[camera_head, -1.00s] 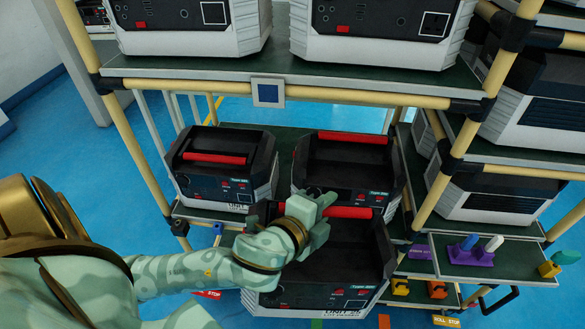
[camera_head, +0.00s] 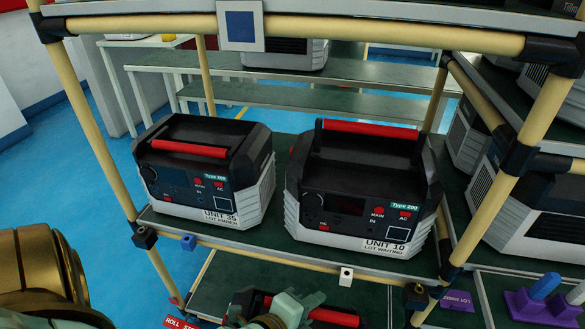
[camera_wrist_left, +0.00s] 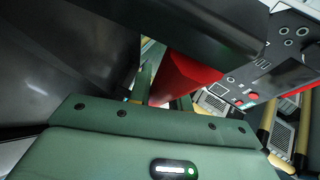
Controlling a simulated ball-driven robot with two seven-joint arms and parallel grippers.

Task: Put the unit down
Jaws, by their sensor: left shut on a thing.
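The held unit (camera_head: 243,302) is dark with a red handle (camera_head: 336,318), and only its top shows at the bottom of the head view. My left gripper (camera_head: 308,302) is at that handle and shut on it. In the left wrist view the red handle (camera_wrist_left: 182,78) runs past the green gripper body, and a dark panel with red buttons (camera_wrist_left: 285,60) shows at the right. The fingertips are mostly hidden. The unit's underside is out of sight, so I cannot tell whether it touches anything. My right gripper is not in view.
Unit 35 (camera_head: 222,195) and Unit 10 (camera_head: 345,228) stand side by side on a green rack shelf (camera_head: 285,240), with a narrow gap between them. Tan posts (camera_head: 85,135) frame the rack. More units stand on the right-hand rack, above a purple holder (camera_head: 535,305).

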